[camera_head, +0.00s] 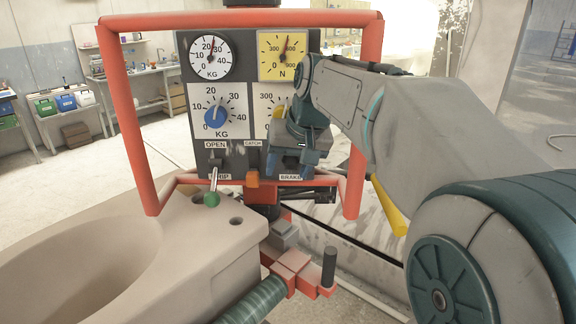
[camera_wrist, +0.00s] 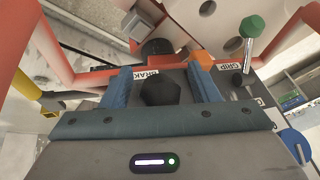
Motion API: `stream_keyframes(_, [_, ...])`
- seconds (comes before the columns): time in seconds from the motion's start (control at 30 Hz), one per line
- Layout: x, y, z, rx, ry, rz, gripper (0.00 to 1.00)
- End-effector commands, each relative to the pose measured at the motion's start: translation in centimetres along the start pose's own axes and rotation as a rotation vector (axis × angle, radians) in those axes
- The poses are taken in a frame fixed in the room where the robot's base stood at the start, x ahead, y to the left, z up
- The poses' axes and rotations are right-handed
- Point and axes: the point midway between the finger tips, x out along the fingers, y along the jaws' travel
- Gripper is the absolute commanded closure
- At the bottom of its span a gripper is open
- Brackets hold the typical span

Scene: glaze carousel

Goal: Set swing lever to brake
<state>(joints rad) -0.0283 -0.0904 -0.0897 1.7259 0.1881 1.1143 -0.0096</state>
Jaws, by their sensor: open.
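The control panel (camera_head: 237,165) carries labels OPEN, GRIP, CATCH and BRAKE. The BRAKE label (camera_head: 291,177) is low on the right side, and it also shows in the wrist view (camera_wrist: 139,73). My gripper (camera_head: 298,160) is in front of this corner and hides much of it in the head view. In the wrist view my gripper (camera_wrist: 162,68) is open. A dark six-sided knob (camera_wrist: 160,91), apparently the swing lever's, sits between its fingers beside the BRAKE label. I cannot tell whether either finger touches it. The lever's shaft is hidden.
A green-knobbed lever (camera_head: 212,198) stands at the GRIP side, left of the orange catch (camera_head: 253,179). A red tubular frame (camera_head: 122,110) surrounds the panel. A blue dial knob (camera_head: 216,117) is above. The beige basin (camera_head: 130,250) is lower left.

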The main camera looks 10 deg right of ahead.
Motion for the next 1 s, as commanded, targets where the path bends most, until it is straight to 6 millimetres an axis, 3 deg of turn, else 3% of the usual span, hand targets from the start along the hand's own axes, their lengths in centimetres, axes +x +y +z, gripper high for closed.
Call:
stream_keyframes(0.3, [0.3, 0.0, 0.0, 0.000, 0.001, 0.000, 0.45])
stream_keyframes(0.5, [0.2, 0.0, 0.0, 0.000, 0.001, 0.000, 1.00])
stream_keyframes(1.0, [1.3, -0.1, 0.8, -0.026, 0.087, 0.005, 1.00])
